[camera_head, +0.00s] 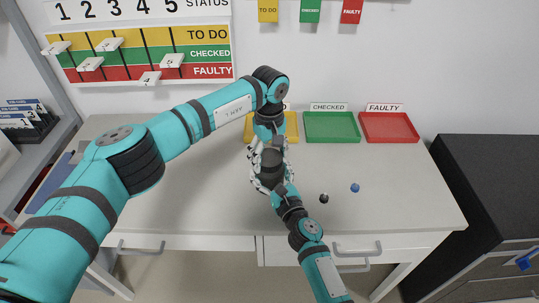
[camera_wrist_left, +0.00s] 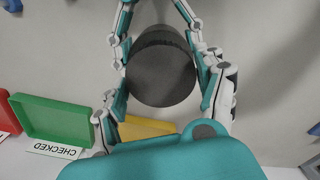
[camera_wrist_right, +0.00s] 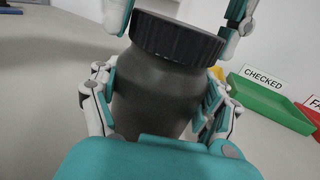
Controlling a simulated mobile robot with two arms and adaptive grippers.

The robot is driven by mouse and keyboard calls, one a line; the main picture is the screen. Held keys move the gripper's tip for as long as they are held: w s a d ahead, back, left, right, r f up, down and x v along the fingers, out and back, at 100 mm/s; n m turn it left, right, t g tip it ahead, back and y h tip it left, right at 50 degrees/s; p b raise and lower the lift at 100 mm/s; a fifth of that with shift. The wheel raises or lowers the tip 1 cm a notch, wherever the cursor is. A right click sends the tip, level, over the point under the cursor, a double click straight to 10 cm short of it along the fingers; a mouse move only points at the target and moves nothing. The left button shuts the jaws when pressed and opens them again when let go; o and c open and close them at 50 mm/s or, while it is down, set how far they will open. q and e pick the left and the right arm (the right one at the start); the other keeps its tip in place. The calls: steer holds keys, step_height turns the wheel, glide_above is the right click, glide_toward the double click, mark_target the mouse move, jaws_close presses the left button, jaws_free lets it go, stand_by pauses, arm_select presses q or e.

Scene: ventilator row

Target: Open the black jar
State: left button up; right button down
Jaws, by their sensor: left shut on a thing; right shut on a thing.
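The black jar (camera_head: 271,164) is held upright above the table, between my two grippers. Its ribbed black lid (camera_wrist_right: 178,38) sits on top of the body (camera_wrist_right: 152,98) in the right wrist view. My left gripper (camera_head: 270,148) comes from above and is shut on the lid; the lid's flat top (camera_wrist_left: 160,78) fills the space between its fingers in the left wrist view. My right gripper (camera_head: 270,180) comes from the front and is shut around the body, with fingers on both sides. I cannot tell whether the lid has turned.
A green CHECKED tray (camera_head: 331,127), a red FAULTY tray (camera_head: 390,127) and a partly hidden yellow tray (camera_head: 291,124) stand along the table's back. A small black ball (camera_head: 324,198) and a blue ball (camera_head: 355,188) lie right of the jar. The table (camera_head: 410,190) is clear at right.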

arm_select(q)
steer(key=n, duration=0.4)
steer(key=shift+n, duration=0.4)
arm_select(e)
steer(key=shift+d, duration=0.1)
arm_select(q)
steer(key=n, duration=0.4)
steer(key=shift+n, duration=0.3)
steer(key=n, duration=0.4)
steer(key=shift+n, duration=0.4)
steer(key=n, duration=1.3)
steer(key=shift+n, duration=0.3)
steer(key=n, duration=0.9)
steer(key=shift+r, duration=0.1)
